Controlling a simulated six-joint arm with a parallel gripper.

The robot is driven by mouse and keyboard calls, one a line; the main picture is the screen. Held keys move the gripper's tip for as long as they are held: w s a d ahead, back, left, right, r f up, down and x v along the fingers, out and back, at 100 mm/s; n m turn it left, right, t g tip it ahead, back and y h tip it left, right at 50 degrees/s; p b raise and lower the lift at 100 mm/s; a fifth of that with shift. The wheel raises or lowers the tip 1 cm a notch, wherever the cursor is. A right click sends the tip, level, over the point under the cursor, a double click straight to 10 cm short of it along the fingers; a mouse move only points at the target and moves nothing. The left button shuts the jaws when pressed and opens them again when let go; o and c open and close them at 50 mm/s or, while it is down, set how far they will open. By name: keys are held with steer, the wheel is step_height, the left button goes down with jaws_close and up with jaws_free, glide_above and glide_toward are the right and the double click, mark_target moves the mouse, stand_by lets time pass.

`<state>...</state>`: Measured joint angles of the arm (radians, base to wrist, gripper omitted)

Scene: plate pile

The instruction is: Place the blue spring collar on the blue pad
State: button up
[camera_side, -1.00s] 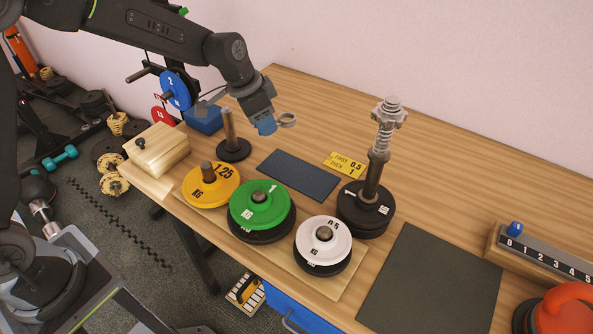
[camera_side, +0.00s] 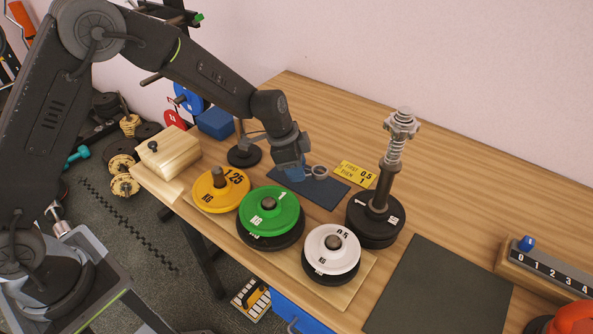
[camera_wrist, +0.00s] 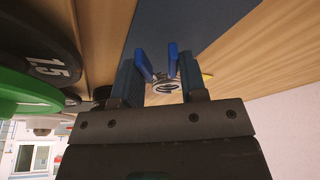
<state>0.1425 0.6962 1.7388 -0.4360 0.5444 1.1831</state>
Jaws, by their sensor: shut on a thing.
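The blue spring collar (camera_side: 319,171) is a grey metal ring with blue handle ends. My gripper (camera_side: 293,168) is shut on it, with the ring sticking out to the right of the fingers. In the wrist view the collar's coil (camera_wrist: 168,87) shows between the fingers, with two blue prongs beyond them. The blue pad (camera_side: 325,194) is a dark blue rectangle lying flat on the table. The gripper and collar are over its far left part, seemingly low above it; the side view does not clearly show whether they touch.
Yellow, green and white plates (camera_side: 332,250) stand on a board in front of the pad. A post with black plates and a spring (camera_side: 381,192) stands to its right. A bare post (camera_side: 240,135) and a blue box (camera_side: 215,122) are behind left. A yellow card (camera_side: 355,173) lies behind.

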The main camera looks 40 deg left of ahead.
steer(key=shift+f, duration=0.8)
steer(key=o, duration=1)
steer(key=shift+f, duration=0.15)
steer(key=v, duration=1.2)
steer(key=shift+r, duration=0.2)
steer(key=s+a+r+n+t, duration=0.1)
steer(key=s+a+r+n, duration=0.15)
steer(key=s+r, duration=0.5)
steer(key=s+a+r+n+t+y, duration=0.1)
steer(key=s+n, duration=0.2)
steer(key=s, duration=0.3)
steer(key=s+a+r+n+y, duration=0.1)
steer(key=s+a+r+n, duration=0.1)
steer(key=s, duration=0.4)
steer(key=s+a+r+n+t, duration=0.1)
steer(key=s+a+n, duration=0.1)
steer(key=s, duration=0.5)
steer(key=shift+r+n+t+y, duration=0.3)
steer(key=shift+n+y, duration=0.1)
steer(key=shift+n, duration=0.45)
